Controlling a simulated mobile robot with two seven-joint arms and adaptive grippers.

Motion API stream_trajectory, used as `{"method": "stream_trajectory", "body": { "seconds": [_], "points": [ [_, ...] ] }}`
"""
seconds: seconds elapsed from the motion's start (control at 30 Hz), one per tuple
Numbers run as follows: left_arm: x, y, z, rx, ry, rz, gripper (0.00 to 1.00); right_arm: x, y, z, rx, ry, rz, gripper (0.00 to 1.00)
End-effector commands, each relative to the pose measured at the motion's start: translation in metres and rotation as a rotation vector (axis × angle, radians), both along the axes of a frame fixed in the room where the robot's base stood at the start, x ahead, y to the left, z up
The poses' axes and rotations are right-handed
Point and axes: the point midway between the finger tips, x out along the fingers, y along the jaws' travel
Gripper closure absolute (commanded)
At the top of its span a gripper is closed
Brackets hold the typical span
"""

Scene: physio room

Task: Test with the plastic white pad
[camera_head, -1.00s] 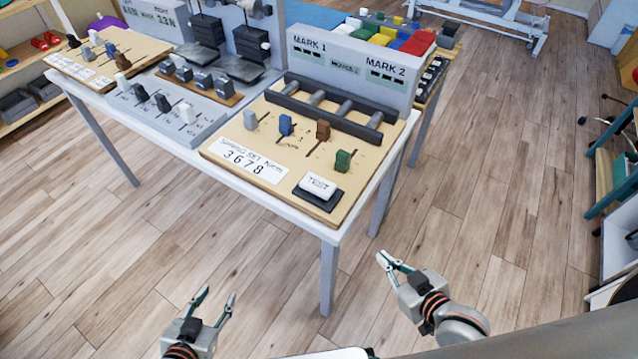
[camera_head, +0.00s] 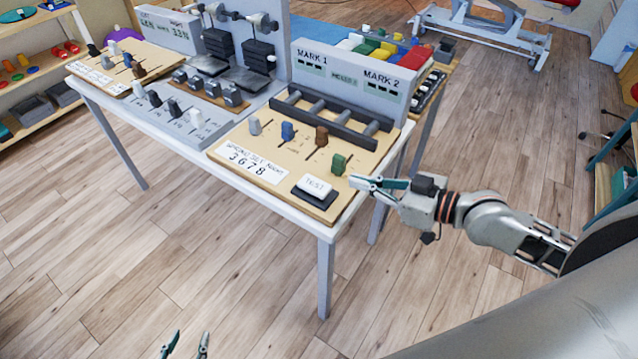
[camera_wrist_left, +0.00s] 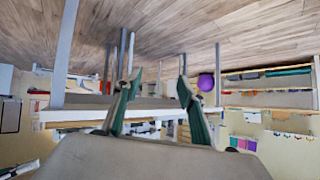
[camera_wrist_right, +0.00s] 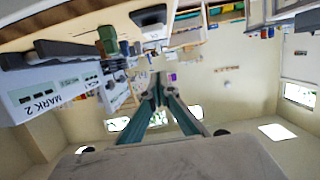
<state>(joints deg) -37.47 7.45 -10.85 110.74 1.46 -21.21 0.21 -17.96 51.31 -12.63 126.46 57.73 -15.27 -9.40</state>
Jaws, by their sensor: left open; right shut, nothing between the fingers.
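The white TEST pad (camera_head: 315,186) sits on a dark base at the front right corner of the wooden control board (camera_head: 225,145) on the table. My right gripper (camera_head: 354,181) is shut and empty, just right of the pad at the board's edge, close to the green slider knob (camera_head: 339,164). It points left, apart from the pad. In the right wrist view its fingers (camera_wrist_right: 157,85) are together, with the green knob (camera_wrist_right: 108,40) up left. My left gripper (camera_head: 187,345) is open and empty, low at the bottom edge, far from the table.
A label reading 3678 (camera_head: 252,162) lies left of the pad. Blue (camera_head: 288,131), brown (camera_head: 321,136) and grey (camera_head: 254,125) knobs stand on the board. A grey box marked MARK 1 and MARK 2 (camera_head: 350,75) rises behind a roller rack. The floor in front is clear.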

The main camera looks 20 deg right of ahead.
Motion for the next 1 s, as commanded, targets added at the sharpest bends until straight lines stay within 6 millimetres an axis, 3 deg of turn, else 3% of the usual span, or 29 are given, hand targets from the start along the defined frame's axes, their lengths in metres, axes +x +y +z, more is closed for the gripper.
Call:
{"method": "stream_trajectory", "body": {
  "seconds": [0.37,0.93,1.0],
  "points": [
    [0.004,-0.002,0.004,-0.002,-0.008,-0.001,0.6,0.006,0.004,-0.002,0.001,0.0,-0.002,1.0],
    [-0.005,0.005,0.0,0.007,0.022,0.013,0.6,0.078,0.061,-0.023,0.005,0.001,-0.002,1.0],
    [-0.006,0.005,-0.002,0.005,0.024,0.016,0.6,0.077,0.06,-0.039,-0.001,0.006,-0.001,1.0]
  ]
}}
